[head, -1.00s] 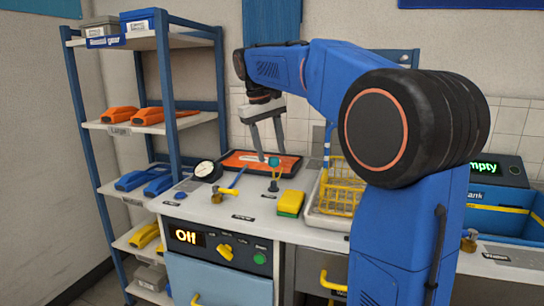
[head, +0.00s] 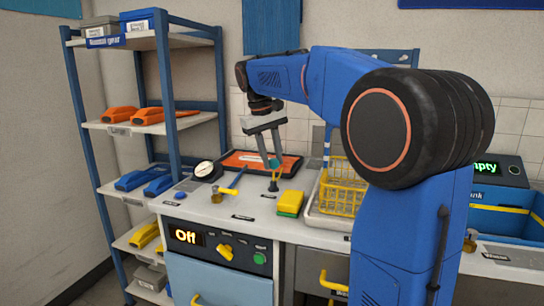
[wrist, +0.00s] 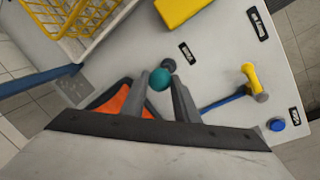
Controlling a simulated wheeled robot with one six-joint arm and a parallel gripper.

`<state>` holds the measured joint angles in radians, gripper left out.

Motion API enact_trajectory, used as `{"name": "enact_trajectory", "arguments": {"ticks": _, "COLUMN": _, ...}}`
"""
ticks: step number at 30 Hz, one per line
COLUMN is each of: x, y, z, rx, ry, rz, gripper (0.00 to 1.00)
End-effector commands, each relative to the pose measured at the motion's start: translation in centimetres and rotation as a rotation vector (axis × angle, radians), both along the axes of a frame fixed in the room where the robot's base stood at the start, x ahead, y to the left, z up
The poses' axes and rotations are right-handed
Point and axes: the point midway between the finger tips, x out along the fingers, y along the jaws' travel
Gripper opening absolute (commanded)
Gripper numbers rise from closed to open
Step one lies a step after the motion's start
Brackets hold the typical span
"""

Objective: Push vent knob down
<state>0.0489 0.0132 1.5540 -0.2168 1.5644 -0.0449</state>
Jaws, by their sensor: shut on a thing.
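The vent knob, which I take to be the teal round knob on a short stand (head: 272,162), is on the bench top in the middle of the head view. In the wrist view the teal knob (wrist: 159,80) sits between my fingertips, with a dark round part just beyond it. My gripper (head: 274,158) comes down from above with its grey fingers closed around the teal knob. It also shows in the wrist view (wrist: 161,84). The stem under the knob is partly hidden in the wrist view.
An orange tray (head: 245,160) lies behind the knob. A yellow sponge-like block (head: 290,203) lies in front right, and a yellow basket (head: 342,187) stands to the right. The panel display (head: 186,237) reads Off.

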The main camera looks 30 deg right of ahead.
Motion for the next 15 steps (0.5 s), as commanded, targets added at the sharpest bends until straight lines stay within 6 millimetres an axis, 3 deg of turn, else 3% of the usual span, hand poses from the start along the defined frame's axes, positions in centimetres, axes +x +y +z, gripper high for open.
{"name": "enact_trajectory", "arguments": {"ticks": 5, "x": 0.0, "y": 0.0, "z": -2.4, "rx": 0.001, "ry": 0.002, "rz": 0.001, "gripper": 0.00}}
{"name": "enact_trajectory", "arguments": {"ticks": 12, "x": 0.0, "y": 0.1, "z": -2.6, "rx": 0.001, "ry": 0.002, "rz": 0.001, "gripper": 0.00}}
{"name": "enact_trajectory", "arguments": {"ticks": 13, "x": 0.0, "y": 0.0, "z": -2.6, "rx": 0.001, "ry": 0.003, "rz": 0.000, "gripper": 0.30}}
{"name": "enact_trajectory", "arguments": {"ticks": 15, "x": 0.0, "y": 0.1, "z": -2.6, "rx": 0.001, "ry": 0.003, "rz": 0.000, "gripper": 0.47}}
